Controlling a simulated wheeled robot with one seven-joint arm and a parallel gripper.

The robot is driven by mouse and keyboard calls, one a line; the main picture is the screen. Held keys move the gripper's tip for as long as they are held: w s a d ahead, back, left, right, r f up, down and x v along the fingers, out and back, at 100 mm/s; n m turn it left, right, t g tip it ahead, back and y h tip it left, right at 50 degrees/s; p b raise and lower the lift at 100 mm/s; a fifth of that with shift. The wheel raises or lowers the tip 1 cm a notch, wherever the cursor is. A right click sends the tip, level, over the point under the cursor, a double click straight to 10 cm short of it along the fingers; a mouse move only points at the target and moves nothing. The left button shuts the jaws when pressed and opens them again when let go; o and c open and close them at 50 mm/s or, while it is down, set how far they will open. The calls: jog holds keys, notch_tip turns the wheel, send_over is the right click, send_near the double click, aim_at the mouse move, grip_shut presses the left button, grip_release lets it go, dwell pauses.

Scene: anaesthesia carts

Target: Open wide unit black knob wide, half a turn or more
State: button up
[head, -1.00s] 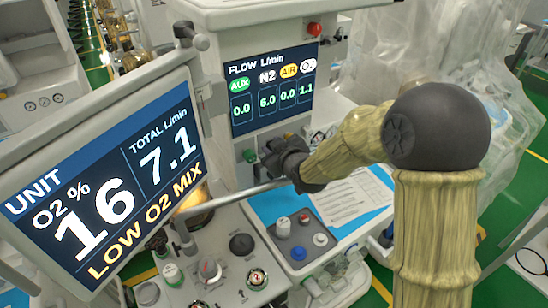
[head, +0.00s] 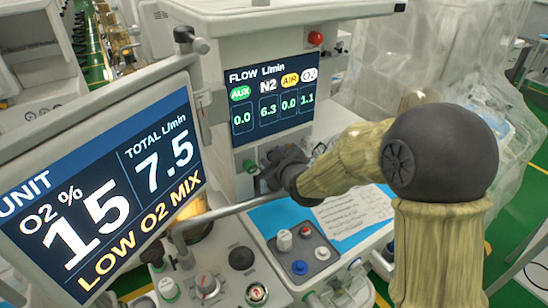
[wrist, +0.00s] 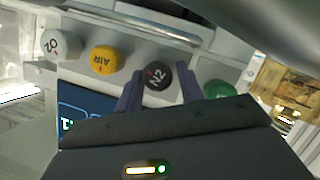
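The wide unit's black knob, marked N2 (wrist: 156,76), shows in the wrist view between the two fingers of my gripper (wrist: 160,80). The fingers flank it, with a small gap at its right side; at its left side the finger is very near, and I cannot tell if they touch. In the head view my gripper (head: 272,170) is at the panel below the flow screen (head: 272,97), and the knob is hidden behind it. The flow screen reads N2 6.3. The large unit screen (head: 105,200) reads O2 15 %, total 7.5, LOW O2 MIX.
In the wrist view a yellow AIR knob (wrist: 103,59) and a white O2 knob (wrist: 54,44) sit left of the black knob, a green knob (wrist: 219,89) right. A metal rail runs by the knobs. Below my gripper is a worktop with a small grey block (head: 302,250) bearing knobs.

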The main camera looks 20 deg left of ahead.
jog(key=b+v, duration=0.1)
jog(key=v, duration=1.6)
jog(key=shift+d, duration=0.2)
jog(key=d+f+m+g+h+p, duration=0.3)
jog(key=d+m+h+p, duration=0.35)
jog(key=d, duration=0.75)
jog(key=s+d+f+m+g+h+p, duration=0.2)
jog(key=s+d+m+g, duration=0.3)
jog(key=d, duration=0.5)
jog(key=s+m+p, duration=0.1)
jog(key=s+m, duration=0.1)
jog(key=s, duration=0.1)
jog(key=shift+w+d, duration=0.1)
jog(key=shift+w, duration=0.05)
